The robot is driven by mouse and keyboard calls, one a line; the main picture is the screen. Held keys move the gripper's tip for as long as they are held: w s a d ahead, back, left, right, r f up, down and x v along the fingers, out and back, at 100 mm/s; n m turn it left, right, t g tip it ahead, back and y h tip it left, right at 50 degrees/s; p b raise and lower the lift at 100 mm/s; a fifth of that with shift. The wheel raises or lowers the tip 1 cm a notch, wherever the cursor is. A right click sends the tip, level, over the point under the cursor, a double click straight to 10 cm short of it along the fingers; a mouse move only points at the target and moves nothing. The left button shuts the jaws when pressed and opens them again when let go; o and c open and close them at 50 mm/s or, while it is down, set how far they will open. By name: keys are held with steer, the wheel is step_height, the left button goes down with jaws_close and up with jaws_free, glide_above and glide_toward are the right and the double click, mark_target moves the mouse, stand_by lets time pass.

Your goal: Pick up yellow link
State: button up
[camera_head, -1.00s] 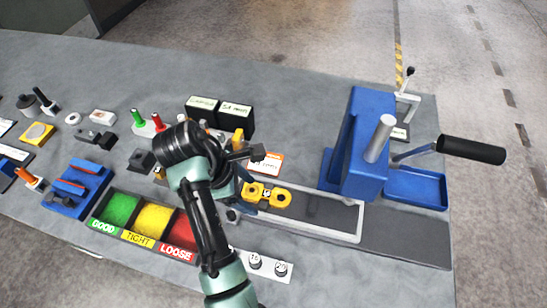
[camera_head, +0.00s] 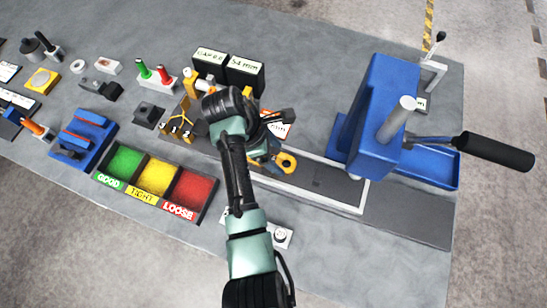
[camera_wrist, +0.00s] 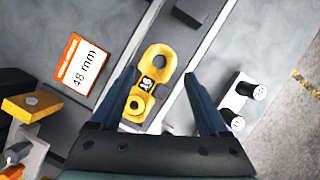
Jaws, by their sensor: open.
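The yellow link (camera_wrist: 150,83) lies in the grey channel of the framed track. It has a large ring at one end, a smaller ring at the other, and a black label marked 16. In the wrist view my gripper (camera_wrist: 158,80) is open, with one blue finger on each side of the link. I cannot tell how high the fingers are above it. In the head view my arm hides most of the link, and only its large ring (camera_head: 287,162) shows beside my gripper (camera_head: 268,160).
A blue press (camera_head: 375,115) with a black-handled lever stands right of the link. An orange-edged 48 mm card (camera_wrist: 80,68) lies beside the track. Green, yellow and red bins (camera_head: 152,205) are at left.

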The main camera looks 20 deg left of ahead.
mark_target(285, 163)
steer(key=shift+p+x, duration=0.35)
steer(key=shift+x, duration=1.95)
jaws_close()
steer(key=shift+w+r, duration=0.1)
